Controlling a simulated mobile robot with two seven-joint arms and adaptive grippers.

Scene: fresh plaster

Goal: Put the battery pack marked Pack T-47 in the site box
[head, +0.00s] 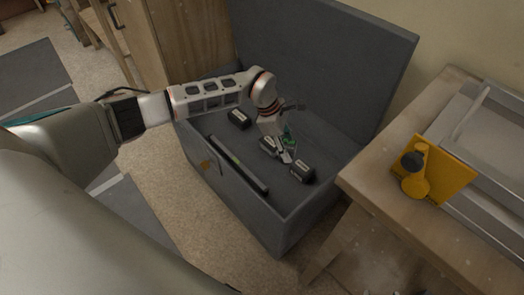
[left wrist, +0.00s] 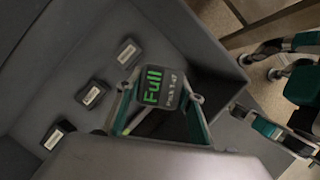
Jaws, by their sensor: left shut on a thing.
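The battery pack (left wrist: 166,90) has a green "Full" display and a label reading Pack T-47 in the left wrist view. My left gripper (head: 289,137) is shut on it, with a finger on each side. The held pack is inside the outline of the open grey site box (head: 230,185); its height above the floor cannot be told. In the head view the gripper largely hides the pack. My right gripper (left wrist: 252,88) seems open and empty beyond the box edge in the left wrist view.
Three dark labelled packs (head: 238,119) (head: 268,145) (head: 302,170) lie in a row in the box. A long dark bar with green (head: 237,163) lies along its front wall. The raised lid (head: 325,55) stands behind. A wooden bench (head: 385,165) with a yellow object (head: 420,180) is right.

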